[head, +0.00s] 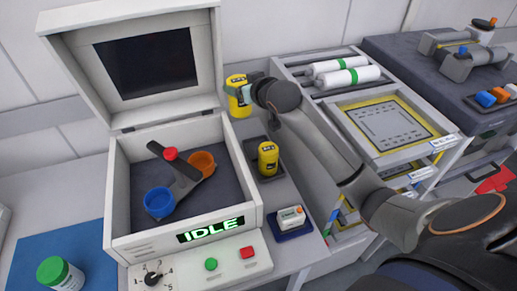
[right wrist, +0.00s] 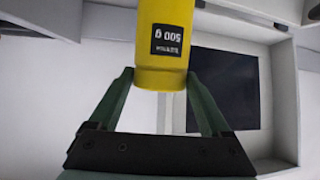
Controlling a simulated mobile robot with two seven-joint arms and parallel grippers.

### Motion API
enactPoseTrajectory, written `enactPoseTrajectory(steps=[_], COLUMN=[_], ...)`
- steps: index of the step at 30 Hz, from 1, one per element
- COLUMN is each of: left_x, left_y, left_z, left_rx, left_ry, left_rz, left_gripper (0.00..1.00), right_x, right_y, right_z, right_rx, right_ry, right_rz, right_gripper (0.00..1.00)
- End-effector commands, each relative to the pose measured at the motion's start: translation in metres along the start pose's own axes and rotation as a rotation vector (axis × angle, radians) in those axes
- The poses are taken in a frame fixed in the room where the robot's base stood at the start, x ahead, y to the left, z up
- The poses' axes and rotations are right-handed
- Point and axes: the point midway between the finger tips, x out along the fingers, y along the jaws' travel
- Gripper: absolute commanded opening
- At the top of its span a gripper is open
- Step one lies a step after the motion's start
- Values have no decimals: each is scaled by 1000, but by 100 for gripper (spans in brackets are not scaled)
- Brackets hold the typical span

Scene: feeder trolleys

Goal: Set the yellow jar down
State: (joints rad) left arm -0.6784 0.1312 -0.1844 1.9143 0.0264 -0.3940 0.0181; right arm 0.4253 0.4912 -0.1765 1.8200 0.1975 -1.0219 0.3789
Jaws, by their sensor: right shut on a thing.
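A yellow jar (head: 237,104) with a black label is held in my right gripper (head: 246,91), behind the dark tray and beside the open machine's right wall. Whether the jar touches a surface below cannot be told. A second yellow jar (head: 268,160) stands upright on the dark tray (head: 277,176). My left gripper is not in view.
The open machine (head: 118,190) holds a rotor with blue (head: 159,203) and orange (head: 202,164) cups; its panel reads IDLE. A white box (head: 291,217) sits on a blue tray at the front. A trolley (head: 335,92) stands right. A green-lidded jar (head: 62,274) is front left.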

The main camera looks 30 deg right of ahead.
Motion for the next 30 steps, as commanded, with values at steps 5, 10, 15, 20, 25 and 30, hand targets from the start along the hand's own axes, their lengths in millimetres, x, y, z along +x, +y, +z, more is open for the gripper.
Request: enactPoseTrajectory(steps=[5,10,15,20,25,30], left_x=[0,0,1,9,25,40], left_y=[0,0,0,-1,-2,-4], left_z=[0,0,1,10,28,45], left_rx=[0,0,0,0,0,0], left_ry=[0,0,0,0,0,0], left_rz=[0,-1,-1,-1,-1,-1], left_gripper=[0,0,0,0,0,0], right_x=[45,69,78,84,94,102], right_y=[53,69,73,73,73,73], right_z=[38,79,100,115,138,157], right_rx=[29,37,37,35,35,35], right_ry=[7,14,21,22,21,22], right_rz=[42,57,60,61,61,60], right_gripper=[0,0,0,0,0,0])
